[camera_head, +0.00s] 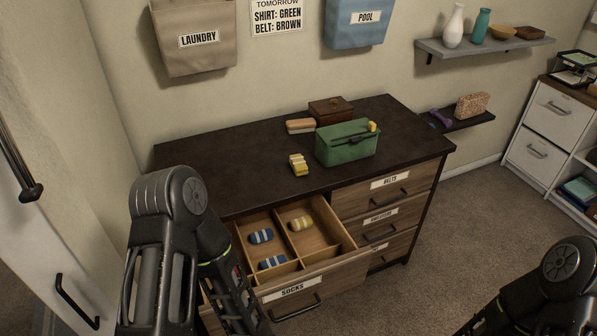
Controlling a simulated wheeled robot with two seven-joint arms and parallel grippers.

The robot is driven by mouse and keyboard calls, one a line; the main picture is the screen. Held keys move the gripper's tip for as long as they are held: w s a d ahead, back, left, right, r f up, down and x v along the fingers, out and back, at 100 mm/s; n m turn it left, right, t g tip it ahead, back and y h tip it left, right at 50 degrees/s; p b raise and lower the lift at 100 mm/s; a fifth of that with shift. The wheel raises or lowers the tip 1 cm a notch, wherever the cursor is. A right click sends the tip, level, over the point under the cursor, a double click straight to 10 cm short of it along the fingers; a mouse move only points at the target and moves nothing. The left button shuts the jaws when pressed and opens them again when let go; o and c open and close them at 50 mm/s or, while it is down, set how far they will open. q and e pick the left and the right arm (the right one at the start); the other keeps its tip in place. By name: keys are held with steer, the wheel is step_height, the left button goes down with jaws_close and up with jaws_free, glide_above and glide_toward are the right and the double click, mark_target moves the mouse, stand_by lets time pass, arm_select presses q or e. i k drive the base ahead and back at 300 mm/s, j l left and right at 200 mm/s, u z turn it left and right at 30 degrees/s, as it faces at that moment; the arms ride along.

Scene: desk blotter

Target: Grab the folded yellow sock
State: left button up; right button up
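A yellow-and-white striped folded sock (301,223) lies in the back right compartment of the open socks drawer (341,262). Another small yellow-and-white striped bundle (298,164), which looks like a folded sock, lies on the dresser top near its front edge. My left gripper (240,303) points down in front of the drawer's left part, left of the yellow sock in the picture and apart from it. Its fingertips are not clear, and it hides the drawer's left side. My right gripper (485,320) shows only partly at the bottom edge, far from the drawer.
Blue striped socks (261,236) lie in other drawer compartments, split by thin wooden dividers. The dresser top (233,168) holds a green box (347,142), a brush (300,126) and a brown wooden box (331,109). Closed drawers (379,217) stand to the right.

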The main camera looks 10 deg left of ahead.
mark_target(300, 166)
steer(key=i+l, duration=0.15)
steer(key=l, duration=0.2)
steer(key=i+l, duration=0.2)
steer(key=l, duration=0.15)
steer(key=i+l, duration=0.15)
steer(key=l, duration=0.25)
steer(key=i+l+z, duration=0.1)
steer(key=l, duration=0.25)
steer(key=i, duration=0.1)
